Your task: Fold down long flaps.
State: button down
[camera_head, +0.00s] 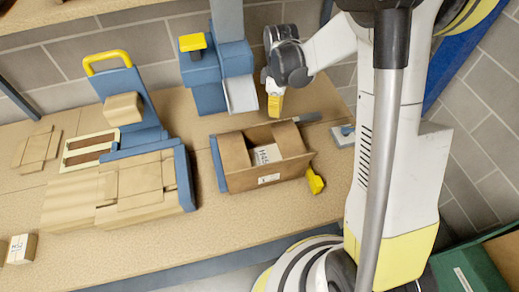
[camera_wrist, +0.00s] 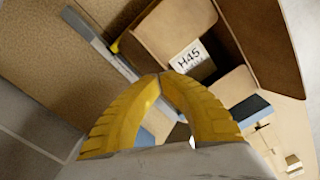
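An open cardboard box (camera_head: 240,180) stands on the workbench. Two brown flaps, a left flap (camera_head: 234,151) and a right flap (camera_head: 288,138), lie inward over its ends. Between them a white label marked H45 (camera_head: 266,154) shows inside; it also shows in the wrist view (camera_wrist: 188,58). The states of the long flaps are hard to make out. My gripper (camera_head: 275,106) is above and behind the box's right end, apart from it. In the wrist view its yellow fingers (camera_wrist: 160,76) meet at the tips with nothing seen between them.
A blue tape dispenser (camera_head: 225,75) stands behind the box. Left are a stack of flat cartons (camera_head: 140,185) and a blue stand with a yellow handle (camera_head: 125,85). A yellow-handled tool (camera_head: 315,181) lies close to the box's right.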

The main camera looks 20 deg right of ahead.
jog(key=shift+f, duration=0.15)
jog(key=shift+f+b, duration=0.65)
jog(key=shift+b, duration=0.05)
jog(key=shift+r+p, duration=1.75)
jog(key=shift+r, duration=1.1)
jog(key=shift+f+b, duration=0.8)
jog(key=shift+f, duration=1.3)
jog(key=shift+f, duration=0.15)
